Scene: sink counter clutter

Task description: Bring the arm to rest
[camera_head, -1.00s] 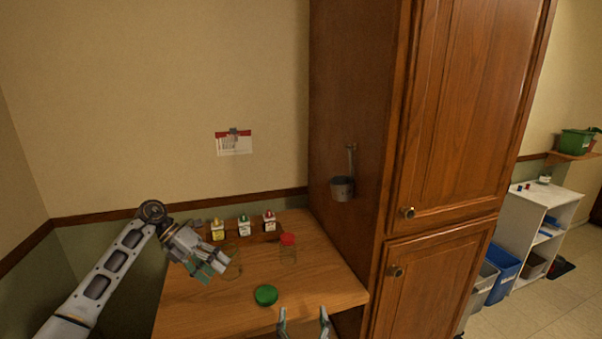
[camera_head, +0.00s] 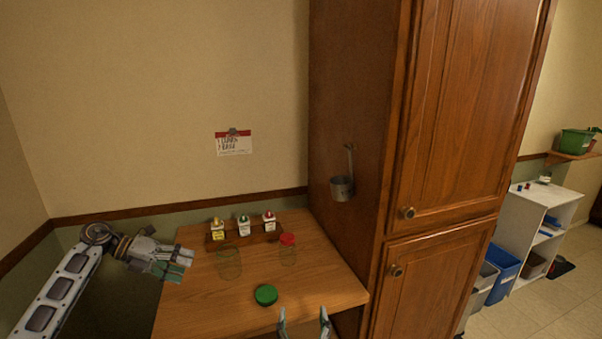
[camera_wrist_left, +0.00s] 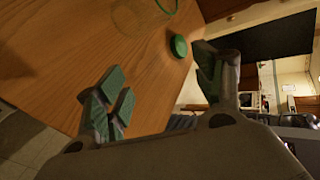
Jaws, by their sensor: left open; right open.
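My left gripper (camera_head: 174,262) is open and empty at the left edge of the wooden counter in the head view. Its green-padded fingers also show in the left wrist view (camera_wrist_left: 165,92), spread apart with nothing between them. My right gripper (camera_head: 304,322) shows only its fingertips at the bottom of the head view, spread apart at the counter's front edge. Its arm is out of view.
The counter (camera_head: 205,305) holds a clear jar (camera_head: 229,266), a red-lidded jar (camera_head: 288,252), a green lid (camera_head: 266,295) and several small bottles on a wooden rack (camera_head: 258,238). A tall cabinet (camera_head: 350,100) borders the counter's right side.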

